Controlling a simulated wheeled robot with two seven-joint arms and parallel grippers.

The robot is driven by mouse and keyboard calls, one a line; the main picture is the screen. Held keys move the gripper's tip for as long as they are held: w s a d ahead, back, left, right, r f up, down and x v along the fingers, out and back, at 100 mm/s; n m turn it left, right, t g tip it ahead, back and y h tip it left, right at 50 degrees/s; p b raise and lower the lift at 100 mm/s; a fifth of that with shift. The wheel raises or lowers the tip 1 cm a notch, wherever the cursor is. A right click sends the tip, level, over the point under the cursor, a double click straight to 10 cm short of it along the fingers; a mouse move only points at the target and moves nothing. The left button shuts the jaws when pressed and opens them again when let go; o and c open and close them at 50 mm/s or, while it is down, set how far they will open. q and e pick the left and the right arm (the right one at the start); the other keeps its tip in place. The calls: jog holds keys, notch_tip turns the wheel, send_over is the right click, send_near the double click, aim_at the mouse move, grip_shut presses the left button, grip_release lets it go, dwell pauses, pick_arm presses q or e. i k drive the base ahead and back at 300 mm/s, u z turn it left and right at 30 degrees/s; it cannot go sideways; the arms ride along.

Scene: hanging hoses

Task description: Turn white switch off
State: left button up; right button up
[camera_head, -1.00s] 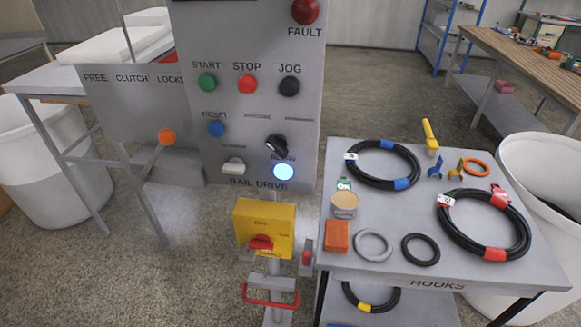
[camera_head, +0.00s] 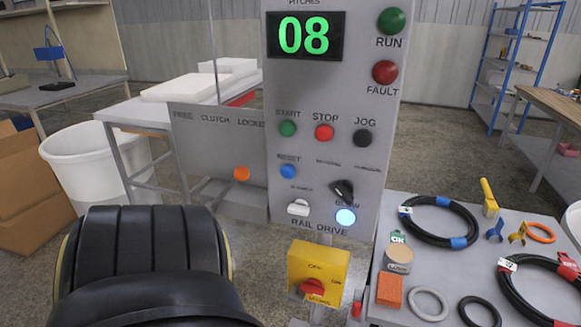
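The white switch (camera_head: 298,208) is a small white knob low on the grey rail drive panel (camera_head: 390,160), just above the words RAIL DRIVE. A small label above it is too blurred to read for sure. To its right are a black rotary knob (camera_head: 343,190) and a lit bluish-white lamp (camera_head: 346,217). A black ribbed part of my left arm fills the lower left, apart from the switch in the picture. Its fingertips do not show. My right gripper is not in view.
Above the switch are a blue reset button (camera_head: 288,171) and green, red and black buttons. An orange-knobbed clutch lever (camera_head: 241,174) is to the left. A yellow box with a red handle (camera_head: 332,265) is below. A hose table (camera_head: 440,262) stands right.

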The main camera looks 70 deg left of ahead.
aim_at(300, 207)
jog(key=k, duration=0.7)
jog(key=u, duration=1.55)
jog(key=i, duration=0.35)
